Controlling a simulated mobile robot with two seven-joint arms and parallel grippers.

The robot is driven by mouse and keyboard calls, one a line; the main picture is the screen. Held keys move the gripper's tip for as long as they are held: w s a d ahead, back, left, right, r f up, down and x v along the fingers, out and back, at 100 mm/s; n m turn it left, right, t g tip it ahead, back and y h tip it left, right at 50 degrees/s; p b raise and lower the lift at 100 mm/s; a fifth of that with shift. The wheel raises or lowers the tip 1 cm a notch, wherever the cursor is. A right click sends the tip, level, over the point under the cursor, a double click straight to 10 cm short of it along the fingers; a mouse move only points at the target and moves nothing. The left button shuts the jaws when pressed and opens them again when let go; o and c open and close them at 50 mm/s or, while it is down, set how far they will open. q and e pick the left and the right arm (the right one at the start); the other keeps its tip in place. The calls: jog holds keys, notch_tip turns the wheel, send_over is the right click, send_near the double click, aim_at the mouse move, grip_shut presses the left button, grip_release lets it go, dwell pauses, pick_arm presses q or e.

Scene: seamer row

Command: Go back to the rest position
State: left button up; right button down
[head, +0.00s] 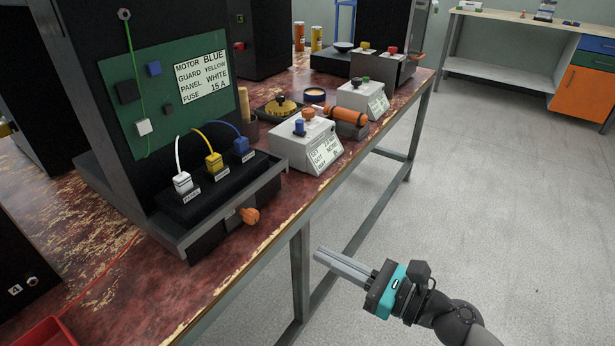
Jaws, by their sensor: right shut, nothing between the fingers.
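My right gripper (343,266) is at the lower right of the head view, in front of the bench edge and over the floor side. Its fingers are together, with nothing between them, and point left toward the bench. It touches nothing that I can see. My left gripper does not show in this view.
The worn red bench (98,296) runs from lower left to upper middle. Open floor (510,190) lies to the right.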

jog(key=s+d+f+m+t+h+p, duration=0.1)
jog(key=d+f+m+h+p, duration=0.2)
jog(key=d+f+m+h, duration=0.6)
jog(key=d+f+m+t+h+p, duration=0.1)
jog(key=d+f+m+h+p, duration=0.3)
jog(key=f+m, duration=1.1)
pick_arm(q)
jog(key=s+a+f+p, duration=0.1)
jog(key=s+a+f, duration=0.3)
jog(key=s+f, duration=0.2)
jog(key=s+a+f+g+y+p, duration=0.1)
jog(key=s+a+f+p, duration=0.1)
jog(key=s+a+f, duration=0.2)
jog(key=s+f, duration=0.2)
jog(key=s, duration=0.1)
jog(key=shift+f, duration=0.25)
pick_arm(e)
jog(key=s+d+f+m+g, duration=0.1)
jog(key=s+f+m+g, duration=0.2)
jog(key=s+m, duration=0.4)
jog(key=s+d+f+m+g+h, duration=0.1)
jog(key=s+f+m+g, duration=0.3)
jog(key=s, duration=0.8)
jog(key=s+d+f+m+g+h, duration=0.1)
jog(key=s+d+f+m+g, duration=0.2)
jog(key=s+m, duration=0.6)
notch_tip(320, 180, down, 3)
jog(key=shift+s+r+m, duration=0.2)
jog(key=shift+s+m, duration=0.1)
jog(key=shift+s, duration=0.25)
